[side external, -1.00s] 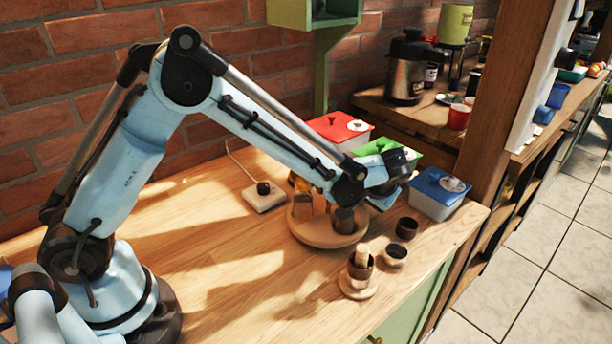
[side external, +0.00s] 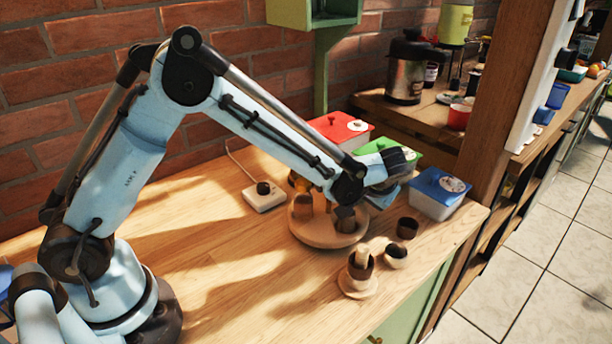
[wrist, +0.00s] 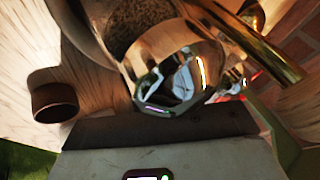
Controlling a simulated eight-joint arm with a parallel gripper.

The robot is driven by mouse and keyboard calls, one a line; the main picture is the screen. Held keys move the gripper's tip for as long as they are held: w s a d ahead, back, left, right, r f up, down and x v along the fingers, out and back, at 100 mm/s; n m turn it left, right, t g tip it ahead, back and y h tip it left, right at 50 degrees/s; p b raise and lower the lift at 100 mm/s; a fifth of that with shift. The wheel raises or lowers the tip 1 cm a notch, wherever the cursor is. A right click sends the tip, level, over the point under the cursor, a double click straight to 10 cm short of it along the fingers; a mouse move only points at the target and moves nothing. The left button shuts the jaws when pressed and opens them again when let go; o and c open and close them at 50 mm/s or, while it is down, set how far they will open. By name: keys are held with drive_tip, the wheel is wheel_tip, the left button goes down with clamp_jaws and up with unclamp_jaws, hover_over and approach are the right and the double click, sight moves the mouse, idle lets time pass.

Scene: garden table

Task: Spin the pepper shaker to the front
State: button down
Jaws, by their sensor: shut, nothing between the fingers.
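A round wooden turntable (side external: 322,240) stands on the table, with several small containers on it. A dark, faceted container (side external: 345,219) is near its front edge; I cannot tell from the side whether it is the pepper shaker. In the wrist view, a shiny-capped jar with dark speckled contents (wrist: 140,25), which looks like the pepper shaker, is close in front of my gripper. My gripper (side external: 382,198) is shut and empty at the turntable's right side, partly hidden by my wrist. Its grey and dark jaw fills the bottom of the wrist view. Contact with the jar is unclear.
A small brown cup (side external: 407,228) and bowl (side external: 396,254) stand right of the turntable. A cup with a wooden piece sits on a saucer (side external: 358,287) in front. The table's left front is clear.

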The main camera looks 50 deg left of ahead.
drive_tip(key=d, duration=0.1)
drive_tip(key=w+d, duration=0.1)
drive_tip(key=d, duration=0.2)
drive_tip(key=shift+w+r, duration=0.35)
drive_tip(key=shift+w, duration=0.05)
drive_tip(key=d+r, duration=0.5)
drive_tip(key=r, duration=0.1)
drive_tip(key=s+a+r+m+h, duration=0.1)
drive_tip(key=s+a+r+h, duration=0.1)
drive_tip(key=s+a+r, duration=0.3)
drive_tip(key=s+a+m+t+h, duration=0.1)
drive_tip(key=s+a, duration=0.3)
drive_tip(key=s, duration=0.4)
drive_tip(key=s+a+m+t+h, duration=0.1)
drive_tip(key=s+a+t+h, duration=0.1)
drive_tip(key=s, duration=0.6)
drive_tip(key=shift+s+a+f+h, duration=0.2)
drive_tip(key=shift+a+f+h, duration=0.15)
drive_tip(key=shift+a+h, duration=0.5)
